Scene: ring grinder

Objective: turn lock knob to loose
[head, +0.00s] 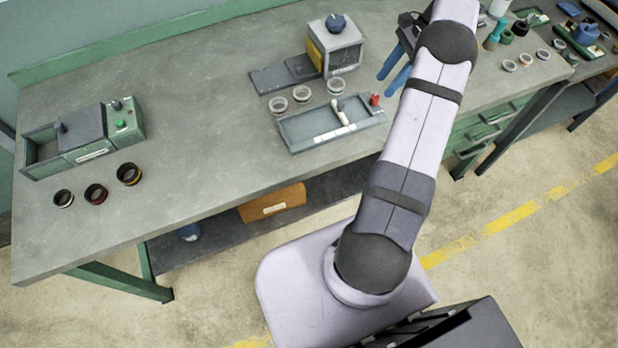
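A dark blue knob (336,23) sits on top of a small grey machine (343,55) with a yellow panel at the back middle of the bench. It may be the lock knob; no label is readable, and its setting cannot be told. My gripper (393,75) is to the right of this machine, with two blue fingers pointing down-left. The fingers are apart with nothing visible between them. They do not touch the knob. A green machine (90,135) at the left also has a dark knob (62,128) and a green button.
Several rings stand on the bench (215,130), some beside the green machine. A grey tray (330,125) holds a white-handled tool and a small red item. A dark plate (285,75) adjoins the grey machine. More items crowd the right end. The bench's left middle is clear.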

